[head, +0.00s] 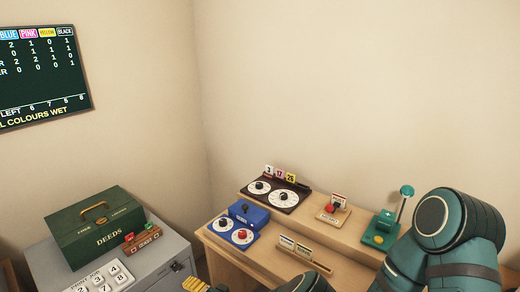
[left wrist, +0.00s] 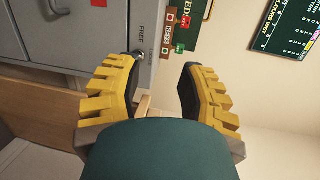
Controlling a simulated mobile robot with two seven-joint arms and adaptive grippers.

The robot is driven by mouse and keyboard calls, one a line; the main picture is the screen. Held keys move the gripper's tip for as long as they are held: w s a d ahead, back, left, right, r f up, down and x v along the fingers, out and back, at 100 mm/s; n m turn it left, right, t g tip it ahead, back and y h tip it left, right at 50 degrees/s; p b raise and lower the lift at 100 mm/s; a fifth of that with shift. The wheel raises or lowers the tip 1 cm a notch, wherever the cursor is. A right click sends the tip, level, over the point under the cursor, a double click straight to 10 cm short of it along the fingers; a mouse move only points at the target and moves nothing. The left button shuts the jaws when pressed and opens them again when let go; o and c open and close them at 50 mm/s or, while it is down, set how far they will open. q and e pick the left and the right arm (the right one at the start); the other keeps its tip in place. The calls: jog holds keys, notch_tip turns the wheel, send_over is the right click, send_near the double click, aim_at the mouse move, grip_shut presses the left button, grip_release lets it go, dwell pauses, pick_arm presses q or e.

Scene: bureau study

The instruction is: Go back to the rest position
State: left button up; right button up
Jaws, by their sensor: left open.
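My left gripper (left wrist: 160,82) shows in the left wrist view with its two yellow-padded fingers spread apart and nothing between them. In the head view only a bit of its yellow padding (head: 196,286) shows at the bottom edge, in front of the desk. Part of my teal arm shows at the bottom beside it. A large teal arm link of mine fills the lower right of the head view and hides the desk's right part. My right gripper is out of view.
A wooden desk (head: 230,256) holds a blue two-dial box (head: 238,226), a dark dial box (head: 274,194) and a teal lever device (head: 381,229). A grey cabinet (head: 160,262) at left carries a green deeds box (head: 96,226) and a number pad (head: 100,277). A scoreboard (head: 42,85) hangs on the wall.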

pick_arm(q)
jog(key=s+a+f+n+g+h, duration=0.1)
jog(key=s+f+n+g+h, duration=0.15)
jog(key=s+f+g, duration=0.45)
jog(key=s+a+f+n+g+h, duration=0.1)
jog(key=s+f+g+h, duration=0.3)
jog(key=s, duration=0.6)
jog(key=s+d+f+n+h, duration=0.1)
jog(key=s+d+n+h, duration=0.1)
jog(key=s+d+h, duration=0.55)
jog(key=w+d+r+n+t+h, duration=0.2)
jog(key=w+d+r+t+h, duration=0.2)
jog(key=w+r+t, duration=0.1)
jog(key=shift+r, duration=0.75)
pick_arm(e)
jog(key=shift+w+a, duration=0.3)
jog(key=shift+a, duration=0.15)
pick_arm(q)
jog(key=shift+o, duration=0.2)
jog(key=shift+n, duration=0.25)
